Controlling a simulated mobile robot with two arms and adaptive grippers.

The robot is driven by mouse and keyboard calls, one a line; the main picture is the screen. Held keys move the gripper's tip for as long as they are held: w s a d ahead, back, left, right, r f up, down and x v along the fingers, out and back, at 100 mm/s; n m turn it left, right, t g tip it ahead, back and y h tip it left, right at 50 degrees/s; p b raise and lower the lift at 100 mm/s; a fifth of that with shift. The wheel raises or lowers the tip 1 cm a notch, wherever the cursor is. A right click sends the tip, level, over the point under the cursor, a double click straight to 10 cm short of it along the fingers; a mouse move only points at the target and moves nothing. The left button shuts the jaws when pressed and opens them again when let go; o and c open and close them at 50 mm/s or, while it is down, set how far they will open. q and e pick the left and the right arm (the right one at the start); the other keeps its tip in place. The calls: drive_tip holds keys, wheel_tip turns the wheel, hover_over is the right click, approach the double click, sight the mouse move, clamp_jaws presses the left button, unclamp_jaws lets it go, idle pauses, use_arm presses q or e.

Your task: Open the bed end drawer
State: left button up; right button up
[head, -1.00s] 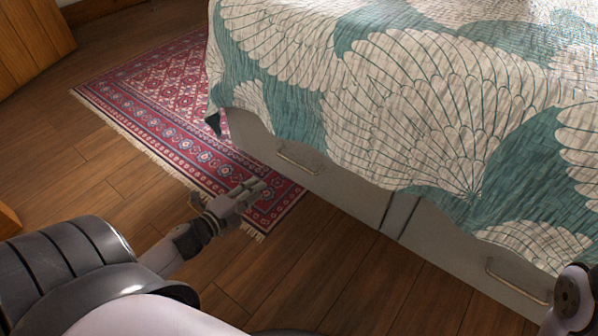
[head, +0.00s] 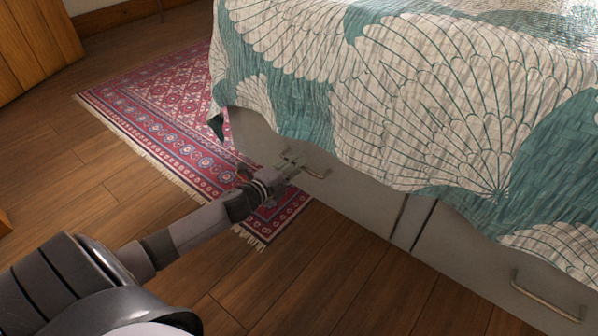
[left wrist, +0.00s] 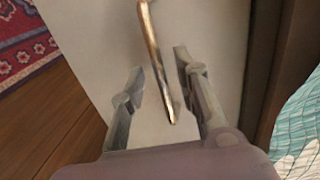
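The bed end has two grey drawer fronts below the quilt. The left drawer front (head: 352,190) has a metal bar handle (head: 312,171), and the right drawer front (head: 470,262) has another handle (head: 545,301). Both drawers look shut. My left gripper (head: 290,163) is at the left drawer's handle. In the left wrist view the left gripper (left wrist: 157,62) is open, with its two fingers on either side of the handle (left wrist: 157,65). I cannot tell whether the fingers touch it. My right gripper is not in view.
A patterned quilt (head: 420,110) hangs over the bed's top edge, above the drawers. A red fringed rug (head: 160,110) lies to the left, reaching under my left arm. The wooden floor (head: 330,270) in front of the drawers is clear. Wooden furniture (head: 35,50) stands at the upper left.

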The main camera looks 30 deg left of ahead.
use_arm(q)
drive_tip(key=shift+b+x, duration=0.35)
drive_tip(key=shift+x, duration=0.7)
drive_tip(key=shift+c, duration=0.3)
clamp_jaws()
